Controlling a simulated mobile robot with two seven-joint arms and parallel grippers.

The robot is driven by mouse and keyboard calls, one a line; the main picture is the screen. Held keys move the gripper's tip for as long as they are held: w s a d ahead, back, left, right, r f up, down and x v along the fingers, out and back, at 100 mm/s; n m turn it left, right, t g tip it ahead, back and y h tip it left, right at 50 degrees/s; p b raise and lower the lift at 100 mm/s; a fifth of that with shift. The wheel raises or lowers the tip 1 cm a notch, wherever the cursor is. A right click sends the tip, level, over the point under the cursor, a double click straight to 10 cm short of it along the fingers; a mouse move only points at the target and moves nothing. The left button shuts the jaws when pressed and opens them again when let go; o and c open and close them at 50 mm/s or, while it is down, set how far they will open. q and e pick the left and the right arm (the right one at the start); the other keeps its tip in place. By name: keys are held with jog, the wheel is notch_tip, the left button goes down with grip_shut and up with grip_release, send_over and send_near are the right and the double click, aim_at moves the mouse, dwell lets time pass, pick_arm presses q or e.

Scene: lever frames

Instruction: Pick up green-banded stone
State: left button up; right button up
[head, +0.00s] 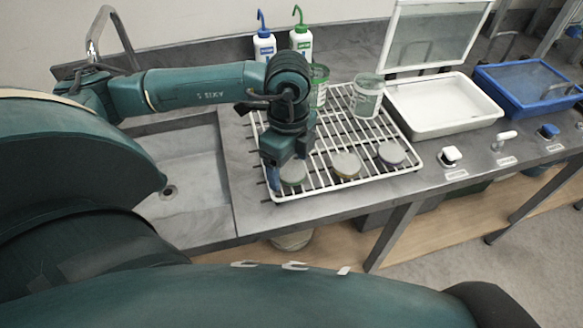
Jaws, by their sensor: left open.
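The green-banded stone (293,177) is a round, flat grey disc with a greenish edge. It lies on the front left part of a white wire rack (325,190). My left gripper (288,163) points down right over this stone and is open. One bluish finger shows at the stone's left side; the gripper hides the stone's back part. I cannot tell whether the fingers touch it. My right gripper is not in view.
A yellowish-banded stone (346,165) and a bluish-banded stone (392,153) lie to the right on the rack. Two cups, one green (319,86) and one pale (367,97), stand behind. Two wash bottles (301,44) (264,46) stand farther back. A sink (190,175) is left, a white tray (425,121) right.

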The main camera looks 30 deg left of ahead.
pick_arm(q)
jog(key=shift+c, duration=0.6)
jog(key=c, duration=1)
jog(key=shift+o, duration=0.2)
jog(key=shift+r, duration=0.1)
